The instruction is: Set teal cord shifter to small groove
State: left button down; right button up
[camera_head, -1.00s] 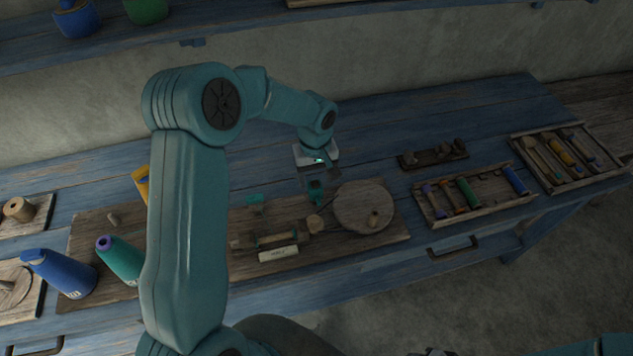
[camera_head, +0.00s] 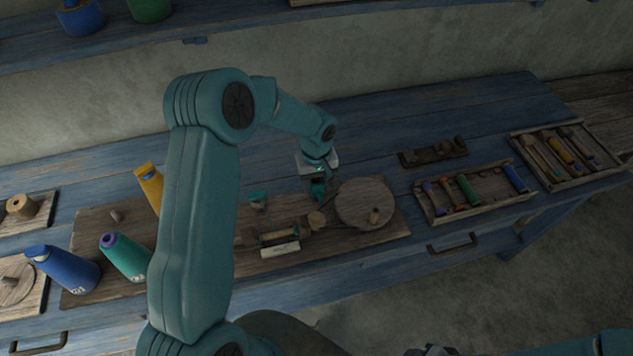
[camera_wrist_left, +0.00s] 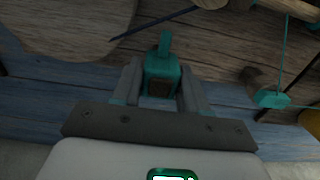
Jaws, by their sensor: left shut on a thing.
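My left gripper (camera_head: 319,188) is above the wooden winder board, just left of the round wooden wheel (camera_head: 362,205). The left wrist view shows its two fingers on either side of the teal cord shifter (camera_wrist_left: 162,68), a block with an upright tab, and they are shut on it. In the head view the shifter (camera_head: 318,190) is a small teal patch, partly hidden by the gripper. The grooves cannot be made out. My right gripper is not in view.
Another teal piece (camera_head: 257,200) stands left on the board, near a spindle (camera_head: 279,235) and a pale label (camera_head: 281,250). Trays (camera_head: 480,213) lie right.

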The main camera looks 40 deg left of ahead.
pick_arm(q)
jog(key=shift+r, duration=0.9)
jog(key=shift+w, duration=0.15)
jog(key=c, duration=0.9)
grip_release()
jog(key=shift+a+r, duration=0.1)
jog(key=shift+o, duration=1.1)
jog(key=shift+r, duration=0.25)
notch_tip(320, 180, up, 16)
jog(key=b, duration=0.2)
jog(key=shift+s, duration=0.25)
